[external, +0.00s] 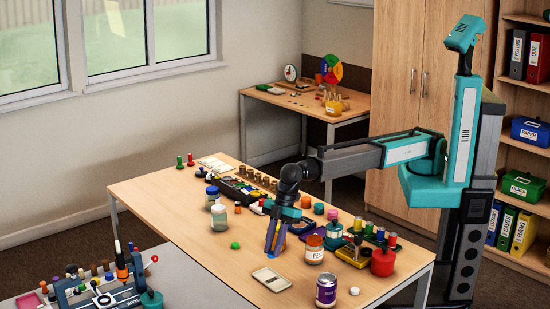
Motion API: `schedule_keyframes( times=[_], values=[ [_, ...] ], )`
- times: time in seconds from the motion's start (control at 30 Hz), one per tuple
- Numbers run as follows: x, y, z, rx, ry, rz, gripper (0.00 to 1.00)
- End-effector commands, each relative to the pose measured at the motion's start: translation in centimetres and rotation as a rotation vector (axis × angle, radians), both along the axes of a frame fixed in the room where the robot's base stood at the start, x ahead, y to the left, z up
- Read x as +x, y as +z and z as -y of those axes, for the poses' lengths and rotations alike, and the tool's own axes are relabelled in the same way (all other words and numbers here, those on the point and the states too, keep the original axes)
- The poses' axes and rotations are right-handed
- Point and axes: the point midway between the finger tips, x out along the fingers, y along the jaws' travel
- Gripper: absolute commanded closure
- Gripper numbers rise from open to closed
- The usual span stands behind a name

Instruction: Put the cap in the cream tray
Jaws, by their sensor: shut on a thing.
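My gripper (272,252) points down over the middle of the long table, near its front edge. It is shut on a small blue thing (272,257), which may be the cap; the fingers hide much of it and it is too small to be sure. It is low, at or just above the table top; I cannot tell if it touches. A flat cream tray (272,279) lies on the table just in front of and below my gripper in the picture.
A jar with an orange lid (314,250), a purple can (326,291) and a white round piece (354,291) stand to the right. A green piece (235,245) and two jars, one blue-lidded (219,218), are to the left. A dark organiser (240,188) lies behind.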

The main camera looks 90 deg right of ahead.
Motion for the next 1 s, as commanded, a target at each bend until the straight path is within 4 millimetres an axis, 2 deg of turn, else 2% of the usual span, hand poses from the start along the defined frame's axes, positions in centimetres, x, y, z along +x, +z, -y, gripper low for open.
schedule_keyframes(
  times=[0.43, 0.87, 1.0],
  values=[
    [0.0, -5.4, 0.0, -0.001, 0.000, -0.001, 1.00],
    [0.0, -6.0, 0.0, 0.001, 0.000, 0.001, 1.00],
    [0.0, -6.9, 0.1, -0.001, 0.000, -0.001, 1.00]
  ],
)
